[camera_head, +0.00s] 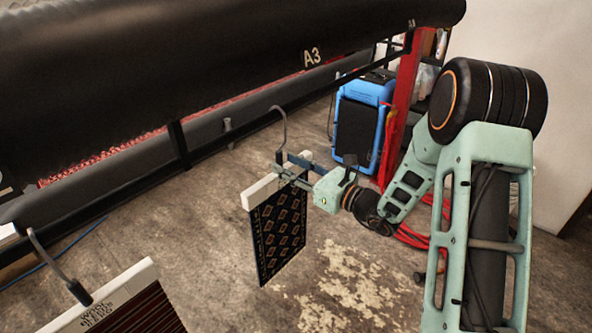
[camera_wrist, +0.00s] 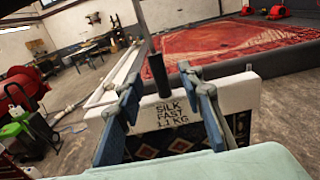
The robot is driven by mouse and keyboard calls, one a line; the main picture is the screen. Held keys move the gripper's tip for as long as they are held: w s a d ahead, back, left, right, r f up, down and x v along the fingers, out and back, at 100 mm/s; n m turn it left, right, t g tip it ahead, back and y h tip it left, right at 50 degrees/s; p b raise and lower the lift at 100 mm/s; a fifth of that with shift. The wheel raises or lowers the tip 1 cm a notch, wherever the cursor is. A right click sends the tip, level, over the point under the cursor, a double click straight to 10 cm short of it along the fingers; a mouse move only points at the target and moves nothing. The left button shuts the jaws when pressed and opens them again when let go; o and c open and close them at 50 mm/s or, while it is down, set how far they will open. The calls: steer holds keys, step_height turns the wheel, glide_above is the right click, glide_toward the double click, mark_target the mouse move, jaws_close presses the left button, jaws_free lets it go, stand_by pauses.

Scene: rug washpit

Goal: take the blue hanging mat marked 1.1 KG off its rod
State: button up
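The blue mat (camera_head: 278,234) is dark navy with rows of tan-brown diamond shapes. It hangs upright from a white header bar (camera_head: 262,190) below a grey curved hook (camera_head: 280,118). In the wrist view the bar (camera_wrist: 240,93) reads "SILK FAST 1.1 KG", and a black grip (camera_wrist: 155,76) rises above it. My gripper (camera_head: 290,168) is at the bar, just below the hook. In the wrist view its two blue fingers (camera_wrist: 160,112) are spread wide, one on each side of the label and grip. Whether they touch the bar cannot be told. No rod clearly shows where the hook rests.
A second mat (camera_head: 145,310), dark red striped, hangs at lower left from its own white bar. A large black roller (camera_head: 200,60) marked A3 runs across the back. A blue-and-black machine (camera_head: 358,125) and red post (camera_head: 400,105) stand behind. Floor below the blue mat is clear.

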mark_target(279, 160)
steer(key=shift+b+x, duration=0.3)
steer(key=shift+x, duration=1.4)
steer(key=shift+c, duration=0.5)
jaws_close()
steer(key=shift+r, duration=0.1)
steer(key=shift+r+p, duration=1.3)
steer(key=shift+r, duration=0.85)
